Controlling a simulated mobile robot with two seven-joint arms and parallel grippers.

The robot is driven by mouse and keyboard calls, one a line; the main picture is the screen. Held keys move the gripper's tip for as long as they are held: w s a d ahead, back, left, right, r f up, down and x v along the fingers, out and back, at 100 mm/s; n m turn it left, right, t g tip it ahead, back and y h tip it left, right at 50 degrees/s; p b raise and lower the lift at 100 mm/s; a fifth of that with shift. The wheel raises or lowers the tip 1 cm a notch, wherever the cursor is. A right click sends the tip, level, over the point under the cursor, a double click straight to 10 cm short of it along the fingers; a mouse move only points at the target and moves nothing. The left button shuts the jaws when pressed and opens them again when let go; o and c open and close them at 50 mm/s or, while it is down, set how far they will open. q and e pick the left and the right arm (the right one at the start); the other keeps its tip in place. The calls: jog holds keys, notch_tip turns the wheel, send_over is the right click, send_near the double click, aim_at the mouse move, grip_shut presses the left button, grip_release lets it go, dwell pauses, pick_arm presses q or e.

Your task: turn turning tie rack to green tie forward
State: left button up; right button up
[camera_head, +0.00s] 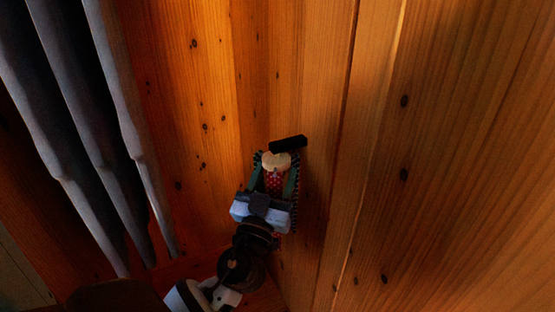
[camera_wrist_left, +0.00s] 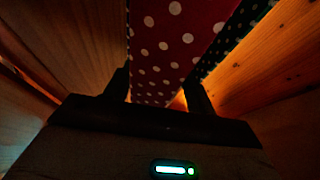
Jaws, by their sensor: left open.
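The turning tie rack hangs against the wood wall in the head view, with a black bar (camera_head: 288,143) and a pale round disc (camera_head: 276,161) at its top. A red tie with white dots (camera_head: 274,183) hangs below the disc and fills the upper middle of the left wrist view (camera_wrist_left: 172,45). A dark, dotted tie, perhaps the green one, shows beside it (camera_wrist_left: 232,42); its colour is hard to tell. My left gripper (camera_head: 275,176) is open, its fingers on either side of the red tie (camera_wrist_left: 158,92). Contact cannot be told. My right gripper is not in view.
Wood-plank walls meet in a corner close to the rack, with a bare wall (camera_head: 450,150) to the right. Long grey curtain folds (camera_head: 75,110) hang at the left. The wall between curtain and rack is bare.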

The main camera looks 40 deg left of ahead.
aim_at(272, 165)
pick_arm(q)
jog(key=shift+p+x, duration=0.4)
jog(key=shift+x, duration=1.35)
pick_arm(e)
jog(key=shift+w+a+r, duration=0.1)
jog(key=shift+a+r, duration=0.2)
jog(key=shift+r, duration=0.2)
